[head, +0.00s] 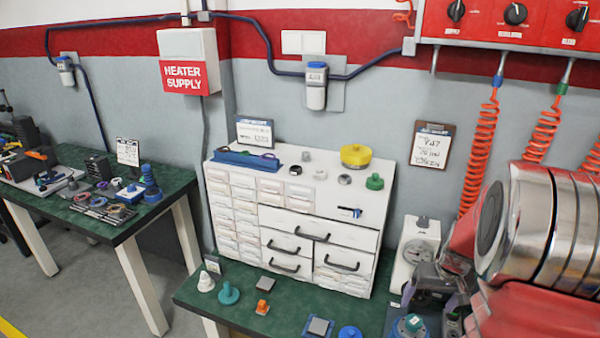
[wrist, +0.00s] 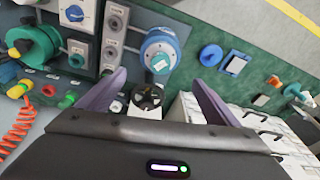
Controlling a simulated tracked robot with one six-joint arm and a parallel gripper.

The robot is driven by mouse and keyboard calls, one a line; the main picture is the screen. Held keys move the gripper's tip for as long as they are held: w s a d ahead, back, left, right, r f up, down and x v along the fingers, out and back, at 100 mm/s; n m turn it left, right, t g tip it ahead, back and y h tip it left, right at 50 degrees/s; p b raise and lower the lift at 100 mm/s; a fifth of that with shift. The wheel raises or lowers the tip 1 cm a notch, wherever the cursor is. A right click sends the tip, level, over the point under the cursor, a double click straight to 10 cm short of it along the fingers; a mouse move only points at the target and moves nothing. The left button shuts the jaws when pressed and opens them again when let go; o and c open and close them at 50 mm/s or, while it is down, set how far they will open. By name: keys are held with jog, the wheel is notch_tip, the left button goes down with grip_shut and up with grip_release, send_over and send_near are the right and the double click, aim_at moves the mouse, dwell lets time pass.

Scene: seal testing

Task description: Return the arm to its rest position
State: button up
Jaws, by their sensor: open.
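My gripper (wrist: 158,88) shows in the wrist view with its two purple fingers spread wide apart. Nothing is held between them. A white device with a dark round dial (wrist: 148,96) appears in the gap between the fingers, and a blue round knob (wrist: 160,50) lies just beyond. I cannot tell how far the fingers are from either. In the head view, large silver and red cylindrical parts fill the right side and look like my arm.
A white drawer cabinet (head: 235,215) stands on the green bench (head: 245,318), with small parts on and before it. A white dial gauge (head: 413,250) stands right of it. Orange coiled hoses (head: 480,150) hang at the right. A second green table (head: 125,225) is at left.

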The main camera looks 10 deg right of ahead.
jog(key=s+a+r+n+t, duration=0.1)
jog(key=s+a+r, duration=0.3)
jog(key=a+r, duration=0.3)
jog(key=s+a+r+n+t, duration=0.1)
jog(key=s+a+r, duration=0.4)
jog(key=a, duration=0.8)
jog(key=s+a+r+n+t, duration=0.1)
jog(key=s+a+r, duration=0.3)
jog(key=a+r, duration=0.4)
jog(key=a+n, duration=0.1)
jog(key=a, duration=0.2)
jog(key=shift+s+r+n, duration=0.15)
jog(key=shift+r+n, duration=0.15)
jog(key=shift+r, duration=0.05)
jog(key=shift+d, duration=0.15)
